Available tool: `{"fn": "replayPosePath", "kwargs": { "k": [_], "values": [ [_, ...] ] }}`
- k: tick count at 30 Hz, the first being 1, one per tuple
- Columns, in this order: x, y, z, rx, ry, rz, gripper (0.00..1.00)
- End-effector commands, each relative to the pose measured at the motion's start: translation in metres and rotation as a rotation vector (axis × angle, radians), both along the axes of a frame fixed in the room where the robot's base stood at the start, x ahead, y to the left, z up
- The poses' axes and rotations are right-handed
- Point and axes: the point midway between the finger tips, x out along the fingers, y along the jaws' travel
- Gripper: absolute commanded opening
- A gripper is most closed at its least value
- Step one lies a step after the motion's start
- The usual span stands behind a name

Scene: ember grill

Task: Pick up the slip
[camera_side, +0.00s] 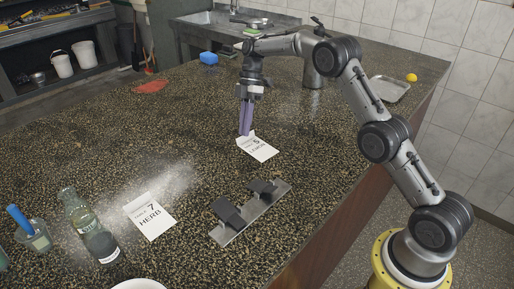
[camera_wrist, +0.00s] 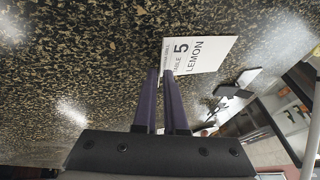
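A white slip printed "5 LEMON" (camera_side: 260,149) lies on the dark speckled counter, with a flap at its far left end. It also shows in the wrist view (camera_wrist: 197,56). My gripper (camera_side: 245,132) points down with its purple fingers at that flap end. A second slip, printed "7 HERB" (camera_side: 151,218), lies nearer the front left.
A metal rail (camera_side: 268,207) with two dark clips lies right of the herb slip. A bottle (camera_side: 102,243) and a glass with a blue item (camera_side: 37,238) stand front left. A red cloth (camera_side: 151,87), blue sponge (camera_side: 209,58) and tray (camera_side: 390,88) with a lemon lie farther back.

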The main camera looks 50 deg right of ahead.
Motion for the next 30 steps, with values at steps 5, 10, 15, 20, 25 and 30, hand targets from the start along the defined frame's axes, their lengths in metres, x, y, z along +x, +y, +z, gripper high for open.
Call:
{"fn": "replayPosePath", "kwargs": {
  "k": [5,10,15,20,25,30],
  "values": [
    [-0.003,0.0057,-0.0127,0.0,0.0,0.0,0.09],
    [-0.003,0.0062,-0.0136,0.0,-0.001,0.0,0.09],
    [-0.003,0.006,-0.0134,0.0,-0.001,0.0,0.0],
    [-0.003,0.006,-0.0134,0.0,-0.001,0.0,0.0],
    [-0.003,0.006,-0.0133,0.0,-0.001,0.0,0.0],
    [-0.003,0.006,-0.0133,0.0,-0.001,0.0,0.0]
  ]
}}
